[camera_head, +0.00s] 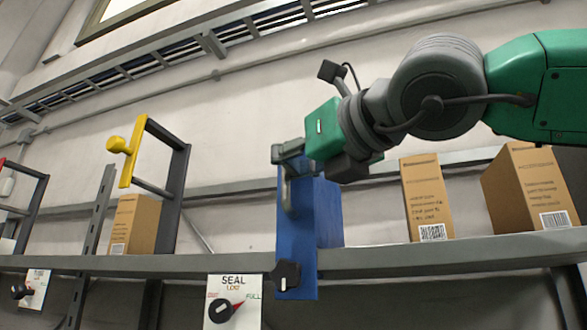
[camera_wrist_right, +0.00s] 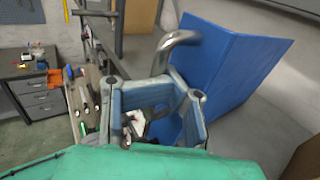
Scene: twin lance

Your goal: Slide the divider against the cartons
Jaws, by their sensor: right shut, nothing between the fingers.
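The divider (camera_head: 325,215) is a blue upright panel with a grey handle (camera_head: 288,190) on its front; it stands at the shelf. In the right wrist view, the blue divider (camera_wrist_right: 225,65) and its curved handle (camera_wrist_right: 180,40) are just beyond the fingers. My right gripper (camera_head: 286,158) is at the top of the divider, close to the handle; it is shut with nothing between the fingers. I cannot tell whether it touches the handle. A narrow carton (camera_head: 424,195) and a wider carton (camera_head: 530,190) stand right of the divider, with a gap between. My left gripper is not in view.
Another carton (camera_head: 135,225) stands at the left by a dark frame with a yellow handle (camera_head: 131,150). A grey shelf edge (camera_head: 420,258) runs across. A dial plate labelled SEAL (camera_head: 232,300) hangs below. The wrist view shows a drawer cabinet (camera_wrist_right: 45,90).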

